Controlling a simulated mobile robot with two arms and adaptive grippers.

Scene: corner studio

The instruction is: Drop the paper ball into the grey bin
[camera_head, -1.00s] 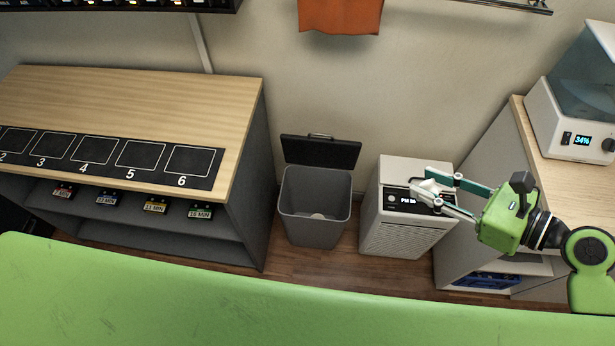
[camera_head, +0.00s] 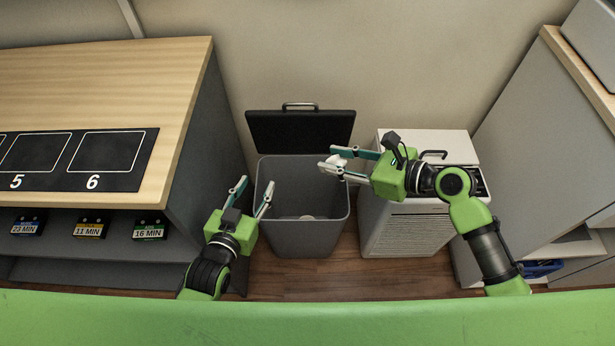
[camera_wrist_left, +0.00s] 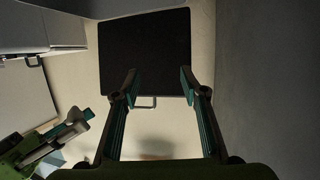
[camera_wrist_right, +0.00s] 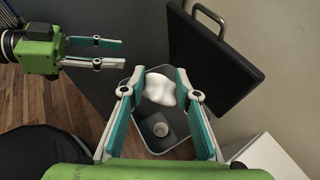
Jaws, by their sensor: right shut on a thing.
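The white, crumpled paper ball (camera_head: 337,162) is held between the fingertips of my right gripper (camera_head: 328,161). It also shows between those fingers in the right wrist view (camera_wrist_right: 160,89). The right gripper points left, above the right part of the grey bin (camera_head: 302,238). The bin stands open on the floor, its black lid (camera_head: 300,132) raised against the wall side. In the right wrist view, the bin's opening (camera_wrist_right: 150,147) is behind the ball. My left gripper (camera_head: 254,185) is open and empty at the bin's left side, its fingers apart in the left wrist view (camera_wrist_left: 158,80).
A pale round thing (camera_wrist_right: 160,129) lies inside the bin. A white appliance (camera_head: 405,229) stands right of the bin, below my right arm. A wooden-topped shelf unit (camera_head: 185,75) stands close on the left, and a grey cabinet (camera_head: 535,130) on the right.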

